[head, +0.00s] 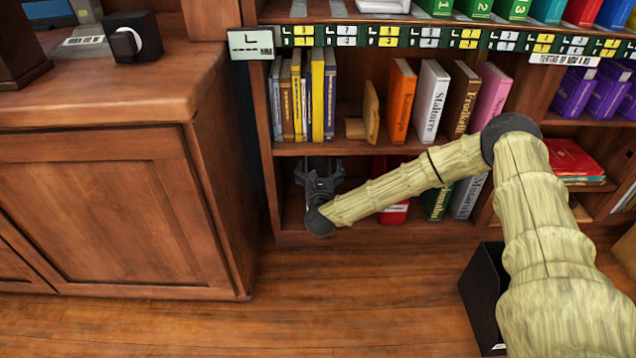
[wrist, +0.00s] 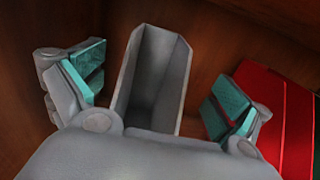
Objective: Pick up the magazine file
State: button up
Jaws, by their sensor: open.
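The magazine file (wrist: 150,75) is a grey, open-topped box in the wrist view. It stands tilted in the picture, between the two teal-padded fingers of my gripper (wrist: 160,87). The fingers are spread, with a visible gap on each side of the file. In the head view my gripper (head: 319,172) reaches into the bottom compartment of the bookcase, at its left end. I cannot make out the file there; the gripper and shelf hide it.
Red books (wrist: 295,115) stand close by the right finger. The shelf board (head: 350,146) is just above my gripper. A wooden cabinet (head: 110,215) stands to the left. A black box (head: 483,290) sits on the floor beside my arm. The floor (head: 340,290) in front is clear.

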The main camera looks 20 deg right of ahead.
jog(key=b+x, duration=0.3)
jog(key=x, duration=0.3)
jog(key=shift+w+f+b, duration=0.2)
jog(key=shift+b, duration=0.2)
jog(key=shift+a, duration=0.1)
jog(key=c, duration=1.7)
jog(key=shift+o, duration=0.2)
jog(key=shift+r, duration=0.1)
